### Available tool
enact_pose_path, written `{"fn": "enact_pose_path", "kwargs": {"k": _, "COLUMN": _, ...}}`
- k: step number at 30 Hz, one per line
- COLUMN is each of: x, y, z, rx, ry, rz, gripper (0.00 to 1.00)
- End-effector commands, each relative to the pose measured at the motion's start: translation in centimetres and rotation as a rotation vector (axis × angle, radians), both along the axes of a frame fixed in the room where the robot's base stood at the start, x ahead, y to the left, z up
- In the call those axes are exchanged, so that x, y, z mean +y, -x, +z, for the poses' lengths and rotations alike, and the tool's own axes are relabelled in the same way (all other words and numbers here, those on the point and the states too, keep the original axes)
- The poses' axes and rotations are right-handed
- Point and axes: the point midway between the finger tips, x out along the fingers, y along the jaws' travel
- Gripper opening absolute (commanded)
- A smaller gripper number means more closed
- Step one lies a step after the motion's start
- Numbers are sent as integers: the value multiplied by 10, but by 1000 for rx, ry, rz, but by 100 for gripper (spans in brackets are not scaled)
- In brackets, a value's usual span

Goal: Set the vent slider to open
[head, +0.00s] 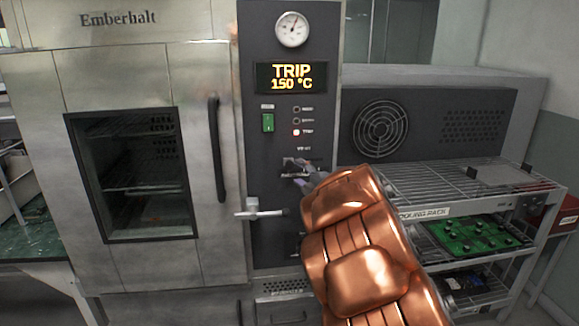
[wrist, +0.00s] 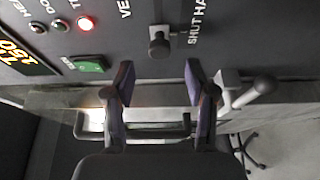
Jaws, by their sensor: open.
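The vent slider is a dark round knob (wrist: 159,44) on the oven's dark control panel (wrist: 225,50), beside a "SHUT HA…" label; the rest of that label is cut off. In the head view the slider area (head: 291,163) sits below the trip lamp, partly hidden by my gripper (head: 306,175). My gripper (wrist: 158,82) is open and empty in the wrist view. The knob lies beyond the fingertips, roughly in line with the gap between them. I cannot tell how close the fingers are to the panel.
A lever handle (head: 254,210) juts out below and left of the slider. A green switch (head: 268,123) and lit trip lamp (head: 296,132) are above; the display (head: 291,77) reads "TRIP 150 °C". The oven door handle (head: 216,148) is left; a wire rack (head: 455,178) stands right.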

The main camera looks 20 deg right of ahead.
Motion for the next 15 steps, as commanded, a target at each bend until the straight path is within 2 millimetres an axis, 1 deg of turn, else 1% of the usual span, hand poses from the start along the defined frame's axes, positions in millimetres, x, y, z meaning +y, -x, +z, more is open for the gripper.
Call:
{"fn": "enact_pose_path", "kwargs": {"k": 12, "x": 7, "y": -48, "z": 2, "rx": -1, "ry": -2, "rz": 2, "gripper": 55}}
{"fn": "enact_pose_path", "kwargs": {"k": 15, "x": 9, "y": -58, "z": 1, "rx": -2, "ry": -3, "rz": 3, "gripper": 55}}
